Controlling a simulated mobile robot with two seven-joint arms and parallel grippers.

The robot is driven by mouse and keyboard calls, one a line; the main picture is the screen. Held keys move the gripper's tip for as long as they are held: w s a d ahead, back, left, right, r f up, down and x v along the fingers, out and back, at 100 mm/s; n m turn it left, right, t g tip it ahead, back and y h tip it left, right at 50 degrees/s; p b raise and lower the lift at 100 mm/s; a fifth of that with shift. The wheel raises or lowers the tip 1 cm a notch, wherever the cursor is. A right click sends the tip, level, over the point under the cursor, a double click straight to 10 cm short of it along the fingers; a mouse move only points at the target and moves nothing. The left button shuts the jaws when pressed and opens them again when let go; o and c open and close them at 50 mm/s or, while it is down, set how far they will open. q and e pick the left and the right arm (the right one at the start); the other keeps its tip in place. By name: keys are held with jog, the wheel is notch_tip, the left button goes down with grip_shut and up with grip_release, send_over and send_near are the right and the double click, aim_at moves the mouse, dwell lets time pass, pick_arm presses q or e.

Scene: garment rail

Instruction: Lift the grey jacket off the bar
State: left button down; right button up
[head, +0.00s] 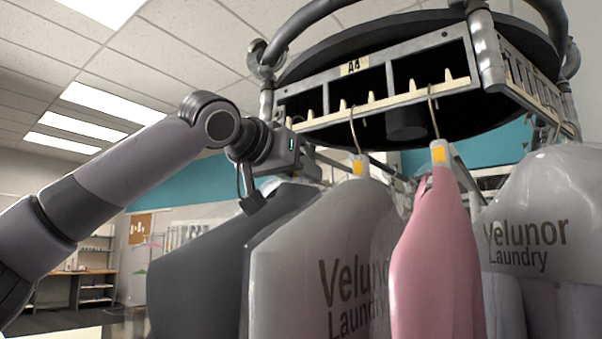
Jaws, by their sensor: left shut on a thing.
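The dark grey jacket (200,270) hangs at the left of the row, its right side overlapped by a bagged garment. My left gripper (308,167) is at the top of the grey jacket, just below the rail's toothed bar (375,107). It is shut on the jacket's hanger, but its fingertips and the hanger's hook are mostly hidden behind the gripper body and the bagged garment. I cannot tell whether the hook still touches the bar. My right gripper is not in view.
A clear-bagged "Velunor Laundry" garment (330,255) hangs close beside the jacket. A pink garment (435,265) and another bagged garment (530,215) hang further right. The round rail frame with its A4 label (354,66) is overhead. Room left of the jacket looks free.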

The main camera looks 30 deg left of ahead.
pick_arm(q)
jog(key=shift+r+p, duration=0.85)
jog(key=shift+r, duration=0.4)
jog(key=shift+s, duration=0.2)
jog(key=shift+s+a+f+b, duration=0.1)
jog(key=shift+s+b, duration=0.55)
jog(key=shift+s, duration=0.45)
jog(key=shift+s+a+b, duration=0.2)
jog(key=shift+s+b, duration=0.65)
jog(key=shift+s, duration=1.45)
